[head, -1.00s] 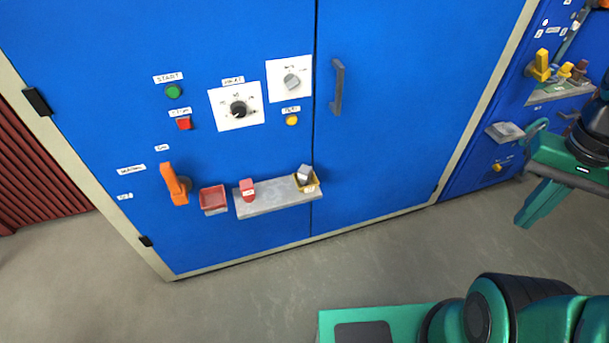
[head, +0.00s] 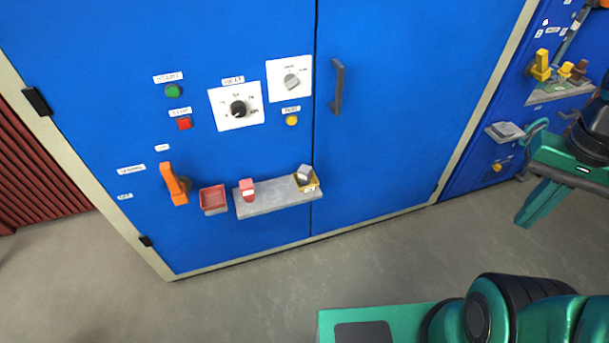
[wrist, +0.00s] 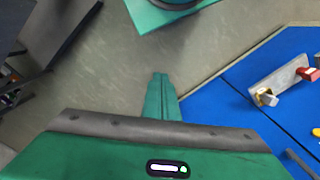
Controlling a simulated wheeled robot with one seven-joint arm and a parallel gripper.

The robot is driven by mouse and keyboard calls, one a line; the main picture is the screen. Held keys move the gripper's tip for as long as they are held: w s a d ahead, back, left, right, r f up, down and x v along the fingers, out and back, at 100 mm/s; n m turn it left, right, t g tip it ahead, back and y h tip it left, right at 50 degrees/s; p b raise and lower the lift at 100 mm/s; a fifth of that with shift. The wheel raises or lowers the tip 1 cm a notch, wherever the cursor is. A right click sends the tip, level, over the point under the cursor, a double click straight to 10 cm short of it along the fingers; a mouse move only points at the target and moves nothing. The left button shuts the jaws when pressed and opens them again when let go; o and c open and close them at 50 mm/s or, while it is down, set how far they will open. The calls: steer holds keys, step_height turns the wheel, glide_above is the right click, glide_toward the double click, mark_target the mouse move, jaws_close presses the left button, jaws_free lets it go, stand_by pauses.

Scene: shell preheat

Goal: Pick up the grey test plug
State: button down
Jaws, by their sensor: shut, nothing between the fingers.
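The grey test plug (head: 304,173) sits tilted in a small yellow holder (head: 308,187) at the right end of the grey shelf (head: 280,197) on the blue cabinet front. In the wrist view the plug (wrist: 272,99) shows at the right, with the holder (wrist: 261,97) beside it. My gripper (head: 526,221) is at the right of the head view, well away from the plug. In the wrist view my gripper (wrist: 160,76) has its green fingers together, with nothing between them, over the floor.
A red block (head: 247,190) stands on the shelf's left part. A red tray (head: 213,198) and an orange handle (head: 174,184) are to its left. A vertical grey door handle (head: 338,87) sticks out above right. The floor (head: 250,290) before the cabinet looks clear.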

steer(key=c, duration=2.3)
jaws_free()
steer(key=o, duration=0.5)
steer(key=shift+s+r, duration=0.15)
steer(key=shift+s, duration=0.25)
steer(key=o, duration=0.5)
steer(key=shift+w+n, duration=0.15)
steer(key=shift+n, duration=0.25)
steer(key=shift+o, duration=0.4)
steer(key=w+a+f+n, duration=0.1)
steer(key=w+f+n, duration=0.5)
steer(key=w, duration=0.3)
steer(key=shift+w+a+f, duration=0.2)
steer(key=shift+w+f, duration=0.1)
steer(key=shift+f, duration=0.15)
steer(key=n+t+y, duration=0.7)
steer(key=n+y, duration=0.5)
steer(key=y, duration=0.1)
glide_toward(310, 173)
steer(key=a, duration=0.2)
steer(key=x, duration=0.5)
steer(key=shift+w+d+f, duration=0.1)
steer(key=shift+w+f, duration=0.1)
steer(key=shift+f, duration=0.1)
steer(key=shift+w+d+x, duration=0.1)
steer(key=shift+w+x, duration=0.1)
steer(key=shift+x, duration=1.1)
steer(key=shift+w+d+x, duration=0.1)
steer(key=shift+w+x, duration=0.1)
steer(key=shift+x, duration=1.15)
